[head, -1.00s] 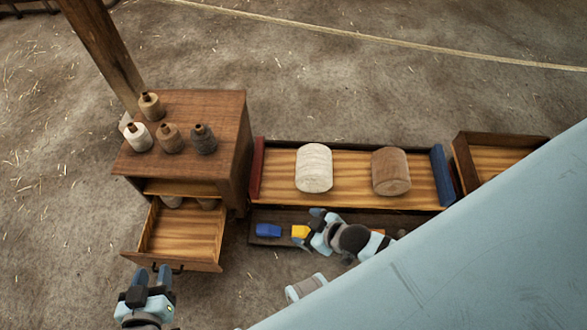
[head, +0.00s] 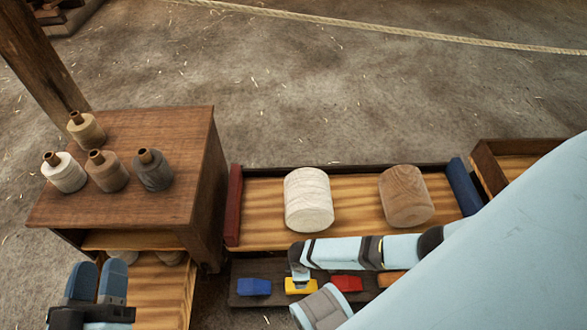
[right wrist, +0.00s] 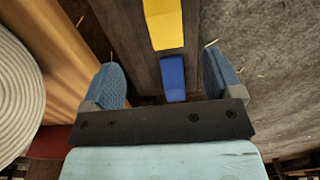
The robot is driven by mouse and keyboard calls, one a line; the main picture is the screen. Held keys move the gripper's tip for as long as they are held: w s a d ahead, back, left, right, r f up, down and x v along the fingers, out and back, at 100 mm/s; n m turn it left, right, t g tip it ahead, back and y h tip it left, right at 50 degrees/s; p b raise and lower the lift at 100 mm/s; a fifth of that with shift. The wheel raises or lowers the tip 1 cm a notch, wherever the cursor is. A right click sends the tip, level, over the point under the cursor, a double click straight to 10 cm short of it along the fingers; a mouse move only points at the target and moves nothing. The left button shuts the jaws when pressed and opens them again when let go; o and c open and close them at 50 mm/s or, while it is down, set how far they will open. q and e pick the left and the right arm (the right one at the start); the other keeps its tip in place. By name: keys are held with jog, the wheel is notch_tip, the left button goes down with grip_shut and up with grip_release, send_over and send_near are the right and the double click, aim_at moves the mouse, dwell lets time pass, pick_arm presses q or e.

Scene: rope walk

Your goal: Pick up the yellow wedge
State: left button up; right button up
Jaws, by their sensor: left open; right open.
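The yellow wedge (head: 300,287) lies in a dark narrow tray (head: 240,271), between a blue wedge (head: 254,286) and a red wedge (head: 346,283). In the head view my right arm bends down just above the yellow wedge and partly covers it; its fingers are hard to make out there. In the right wrist view my right gripper (right wrist: 162,68) is open and empty, with the yellow wedge (right wrist: 163,25) at the top and the blue wedge (right wrist: 173,78) between the fingers in the picture. My left gripper (head: 98,282) is open and empty at lower left, beside the drawer.
A wooden tray (head: 262,215) behind holds a white spool (head: 308,200) and a brown spool (head: 406,196). An orange piece (head: 388,278) lies right of the red wedge. At left, a cabinet (head: 130,205) with several small spools on top has its drawer (head: 165,290) open.

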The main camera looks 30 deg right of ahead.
jog(key=f+b, duration=0.2)
jog(key=f, duration=0.2)
jog(key=f+b, duration=0.2)
jog(key=f, duration=0.1)
jog(key=shift+s+f, duration=0.2)
jog(key=shift+f, duration=0.15)
jog(key=shift+f+b, duration=0.5)
jog(key=shift+f, duration=0.05)
jog(key=f+b, duration=0.1)
jog(key=f, duration=0.1)
jog(key=f+b, duration=0.1)
jog(key=b, duration=0.1)
jog(key=shift+a+f, duration=0.2)
jog(key=shift+f, duration=0.4)
jog(key=shift+r, duration=0.1)
pick_arm(q)
notch_tip(320, 180, down, 7)
jog(key=w+m+g, duration=0.1)
jog(key=m+g, duration=0.1)
jog(key=shift+w+a+f+m, duration=0.2)
jog(key=shift+w+a+m, duration=0.05)
jog(key=shift+m, duration=0.15)
pick_arm(e)
jog(key=c, duration=1.1)
jog(key=shift+r, duration=0.1)
